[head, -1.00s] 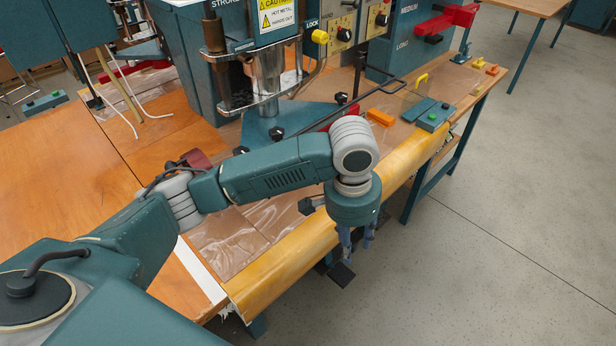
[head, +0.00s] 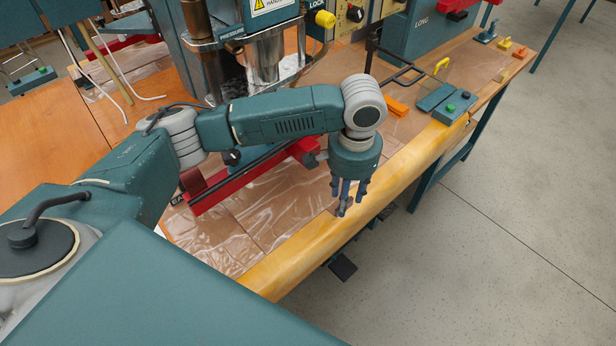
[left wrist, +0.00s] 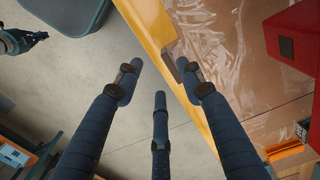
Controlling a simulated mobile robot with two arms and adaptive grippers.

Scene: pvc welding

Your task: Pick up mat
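My left gripper (head: 347,200) hangs with its fingers down at the rounded yellow front edge of the welding table. In the left wrist view its three fingers (left wrist: 157,85) are spread, with floor and table edge showing between them and nothing held. A clear, wrinkled plastic sheet (head: 235,236) lies on the tabletop beside the gripper and also shows in the left wrist view (left wrist: 228,50); I cannot tell whether it is the mat. A small brown piece (left wrist: 172,66) shows by the right finger. A teal and black shape at the left wrist view's upper left may be my right gripper.
The welding machine (head: 258,55) with a red bar (head: 235,183) stands behind my arm. An orange block (head: 397,107) and a control box with buttons (head: 453,108) lie farther right. A black pedal (head: 343,268) is low near the floor. Floor right of the table is clear.

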